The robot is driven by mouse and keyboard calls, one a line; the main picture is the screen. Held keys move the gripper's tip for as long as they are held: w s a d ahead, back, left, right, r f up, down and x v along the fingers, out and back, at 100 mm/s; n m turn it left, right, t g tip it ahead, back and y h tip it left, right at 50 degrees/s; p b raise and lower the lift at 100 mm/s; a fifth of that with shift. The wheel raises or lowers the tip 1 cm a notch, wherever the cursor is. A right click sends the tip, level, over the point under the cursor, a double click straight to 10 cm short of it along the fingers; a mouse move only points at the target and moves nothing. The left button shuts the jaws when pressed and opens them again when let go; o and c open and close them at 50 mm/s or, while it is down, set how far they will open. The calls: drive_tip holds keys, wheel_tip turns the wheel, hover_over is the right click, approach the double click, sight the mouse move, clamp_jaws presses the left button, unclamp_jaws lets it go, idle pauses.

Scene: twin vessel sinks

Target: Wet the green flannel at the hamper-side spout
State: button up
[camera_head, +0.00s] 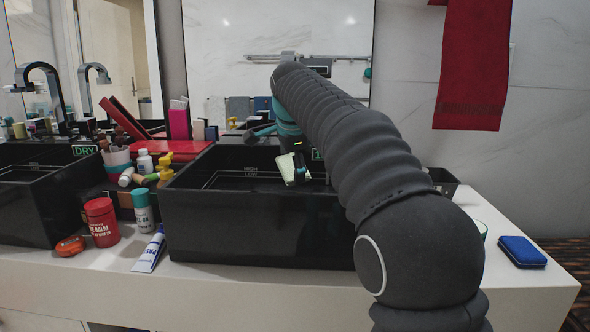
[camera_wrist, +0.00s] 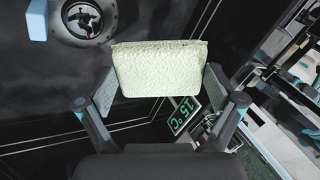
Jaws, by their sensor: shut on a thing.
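The green flannel (camera_wrist: 158,70) is a pale green, textured folded pad. My gripper (camera_wrist: 160,88) is shut on it, with one finger at each side. In the head view the flannel (camera_head: 287,170) hangs inside the right black basin (camera_head: 260,228), and my arm covers part of that basin. A round metal drain (camera_wrist: 90,18) shows beyond the flannel in the wrist view. A green 15 °C display (camera_wrist: 184,115) is near the right finger. The right basin's spout is not visible. A chrome spout (camera_head: 42,72) stands over the left basin (camera_head: 28,212). No hamper is visible.
The left basin has a DRY display (camera_head: 85,150). Between the basins are a red tub (camera_head: 102,222), a teal-capped bottle (camera_head: 143,212), a tube (camera_head: 149,250) and brushes. A blue case (camera_head: 521,251) lies on the right counter. A pale blue piece (camera_wrist: 37,20) lies beside the drain.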

sight(292, 175)
drive_tip(key=shift+s, duration=0.1)
drive_tip(key=shift+s+d+f+b, duration=0.1)
drive_tip(key=shift+s+b, duration=0.95)
drive_tip(key=shift+s, duration=0.3)
drive_tip(key=shift+s+d+b, duration=0.1)
drive_tip(key=shift+s+b, duration=1.2)
drive_tip(key=shift+s, duration=1.25)
drive_tip(key=s+r+p, duration=0.1)
drive_tip(key=s+r, duration=0.3)
drive_tip(key=s, duration=0.1)
drive_tip(key=shift+d+p, duration=0.15)
drive_tip(key=shift+p, duration=0.15)
drive_tip(key=shift+r, duration=0.15)
